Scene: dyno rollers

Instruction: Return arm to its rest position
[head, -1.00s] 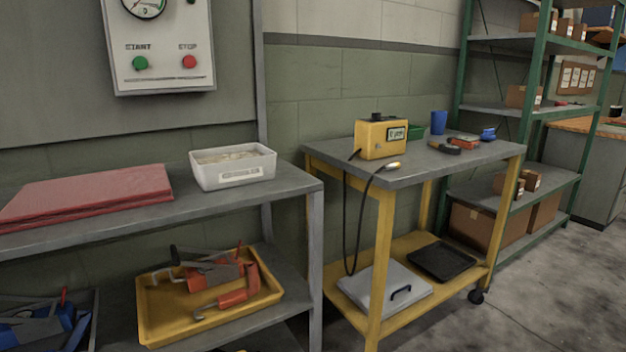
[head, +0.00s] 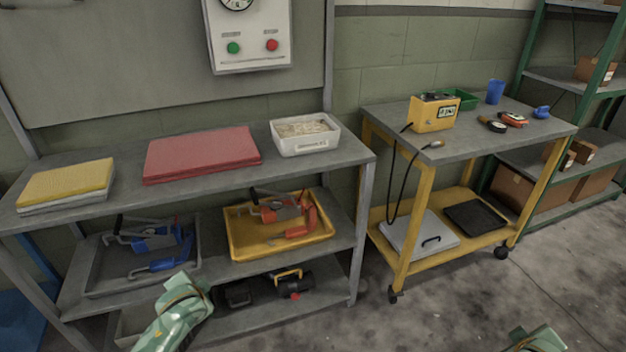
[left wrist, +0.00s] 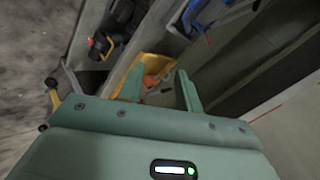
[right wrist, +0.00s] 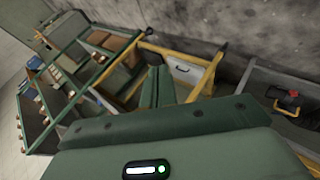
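My left gripper (left wrist: 160,88) shows in the left wrist view with its two green fingers apart and nothing between them. My right gripper (right wrist: 158,82) shows in the right wrist view with its fingers together and nothing visible held. In the head view a pale green part of my left arm rises at the bottom, in front of the grey shelf unit (head: 215,176). A small part of my right arm shows at the bottom right edge, over the floor. The fingertips cannot be made out in the head view.
The shelf unit carries a red folded stack (head: 200,152), a white bin (head: 305,146), a yellow tray (head: 250,250) and a dark tray (head: 95,290) with tools. A yellow cart (head: 400,250) stands to its right. Open concrete floor (head: 480,300) lies in front.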

